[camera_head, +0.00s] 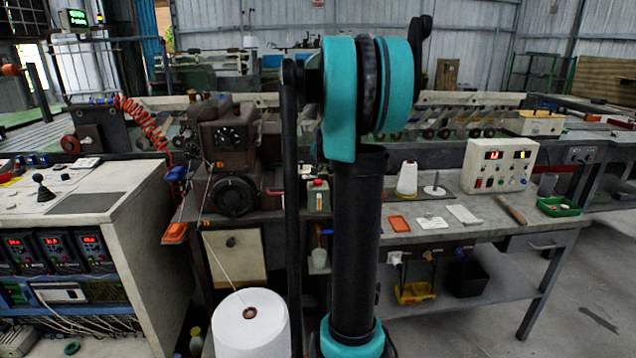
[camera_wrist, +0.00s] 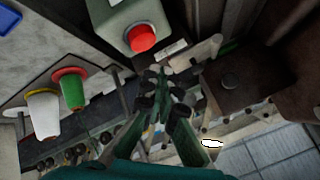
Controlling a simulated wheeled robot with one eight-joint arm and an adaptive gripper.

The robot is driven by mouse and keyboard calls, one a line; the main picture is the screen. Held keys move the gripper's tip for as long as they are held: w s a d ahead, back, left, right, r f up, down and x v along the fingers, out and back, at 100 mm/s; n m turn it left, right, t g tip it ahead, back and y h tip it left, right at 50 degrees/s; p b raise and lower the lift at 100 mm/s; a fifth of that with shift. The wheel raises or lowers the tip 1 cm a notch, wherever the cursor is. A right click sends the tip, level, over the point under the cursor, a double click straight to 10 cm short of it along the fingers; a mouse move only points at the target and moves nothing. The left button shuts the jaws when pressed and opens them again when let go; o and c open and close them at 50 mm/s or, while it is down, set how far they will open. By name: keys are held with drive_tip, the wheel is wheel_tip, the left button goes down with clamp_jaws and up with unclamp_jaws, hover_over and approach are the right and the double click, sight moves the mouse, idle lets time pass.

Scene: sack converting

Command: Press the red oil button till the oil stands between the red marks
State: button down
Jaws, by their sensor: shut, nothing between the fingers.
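In the wrist view a round red button (camera_wrist: 142,38) sticks out of a grey-green box (camera_wrist: 125,15) at the top. My gripper (camera_wrist: 160,80) is shut and empty, its fingertips just below the box in the picture. I cannot tell whether a fingertip is touching anything. In the head view my gripper is out of sight and my arm covers the middle. The brown sewing machine (camera_head: 228,135) stands left of my arm. A small greenish container with a red top (camera_head: 318,194) stands by it.
A white thread cone (camera_head: 250,325) stands in front of the bench. A control box with red displays (camera_head: 498,165) and a green tray (camera_head: 558,207) are on the bench at right. A control cabinet (camera_head: 150,235) is at left.

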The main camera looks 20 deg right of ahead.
sight(318, 182)
drive_tip(key=shift+r, duration=1.6)
drive_tip(key=s+a+f+n+g, duration=0.1)
drive_tip(key=s+a+f+n, duration=0.2)
drive_tip(key=s+a+f, duration=0.4)
drive_tip(key=s+a+f+n+g+y, duration=0.1)
drive_tip(key=s+a+f+n, duration=0.3)
drive_tip(key=s, duration=1.4)
drive_tip(key=s+a+f+n+g, duration=0.2)
drive_tip(key=s+a+f+n, duration=0.2)
drive_tip(key=s+a+f, duration=0.6)
drive_tip(key=shift+s+f+g+y, duration=0.35)
drive_tip(key=shift+s+f, duration=0.35)
drive_tip(key=shift+s, duration=0.5)
